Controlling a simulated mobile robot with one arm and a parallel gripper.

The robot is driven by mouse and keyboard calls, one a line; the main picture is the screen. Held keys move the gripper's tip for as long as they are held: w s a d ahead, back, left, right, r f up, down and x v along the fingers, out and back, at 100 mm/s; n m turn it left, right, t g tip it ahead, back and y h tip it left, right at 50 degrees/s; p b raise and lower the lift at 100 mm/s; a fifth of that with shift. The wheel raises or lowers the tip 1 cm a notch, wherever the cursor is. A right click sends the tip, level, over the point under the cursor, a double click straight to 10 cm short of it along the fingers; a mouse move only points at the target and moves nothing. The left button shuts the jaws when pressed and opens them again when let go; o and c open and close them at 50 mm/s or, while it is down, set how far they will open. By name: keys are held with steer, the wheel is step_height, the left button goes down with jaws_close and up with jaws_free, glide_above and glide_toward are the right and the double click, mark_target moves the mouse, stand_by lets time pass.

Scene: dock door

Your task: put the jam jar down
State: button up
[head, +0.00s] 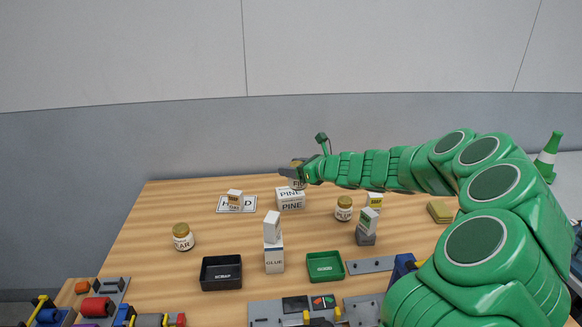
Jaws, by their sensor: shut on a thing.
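My gripper (299,167) is at the far end of my green arm, near the back middle of the wooden table. It is shut on a jam jar (298,184), which is mostly hidden behind the fingers; part of a pale label reading something like "FI" shows. The jar is just above or behind the white box marked PINE (290,204) in this view; I cannot tell whether they touch. Another jar with a gold lid, its label ending in "EAR" (183,238), stands at the left. A third gold-lidded jar (344,209), its label partly legible, stands right of the PINE box.
A white HOLD card (250,204) bears a small box (235,200). A black SCRAP tray (221,273), a white carton on a GLUE box (274,262) and a green tray (325,267) stand in front. Bare wood lies around the left jar.

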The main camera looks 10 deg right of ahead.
steer(key=shift+s+r, duration=0.3)
steer(key=shift+s, duration=0.35)
steer(key=shift+s+r, duration=0.3)
steer(key=shift+s, duration=0.35)
steer(key=shift+w+r, duration=0.1)
steer(key=shift+w, duration=0.55)
steer(key=w+f, duration=0.4)
steer(key=w, duration=0.7)
glide_above(286, 190)
steer(key=shift+d+f, duration=0.1)
steer(key=shift+f, duration=2.6)
steer(key=shift+w+f, duration=0.1)
steer(key=shift+f, duration=1.65)
steer(key=shift+f, duration=0.1)
steer(key=o, duration=1.4)
